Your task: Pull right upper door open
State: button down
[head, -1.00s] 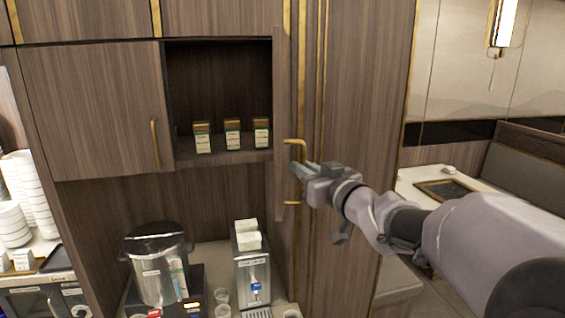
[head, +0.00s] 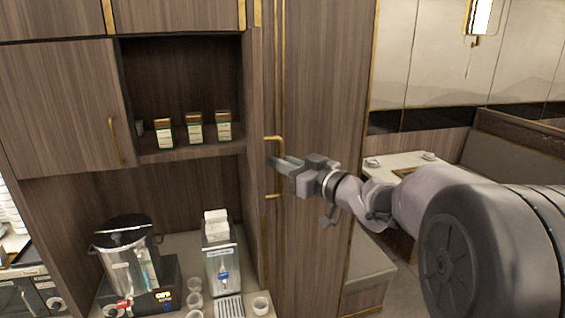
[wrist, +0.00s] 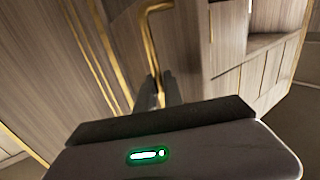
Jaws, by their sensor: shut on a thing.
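The right upper door (head: 254,110) is brown wood and stands swung out from its cabinet, seen nearly edge-on in the head view. The compartment behind it is exposed. Its brass handle (head: 281,142) is on the door's outer face, and it also shows in the wrist view (wrist: 147,32). My gripper (head: 277,163) is at the handle's upright bar, between its two bends, and is shut on it. In the wrist view the fingers (wrist: 158,92) close around the lower visible part of the bar. The fingers hide the middle of the handle.
Several small jars (head: 195,128) stand on the open shelf. The left upper door (head: 60,110) is shut. A white table (head: 405,163) and bench seating are at the right.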

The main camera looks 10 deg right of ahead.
jog(key=c, duration=1.6)
grip_release()
jog(key=shift+w+r, duration=0.15)
jog(key=shift+r, duration=0.05)
jog(key=shift+o, duration=0.6)
jog(key=shift+w+f, duration=0.2)
jog(key=b+v, duration=0.3)
jog(key=v, duration=1.4)
jog(key=shift+s+d, duration=0.2)
jog(key=shift+s, duration=0.05)
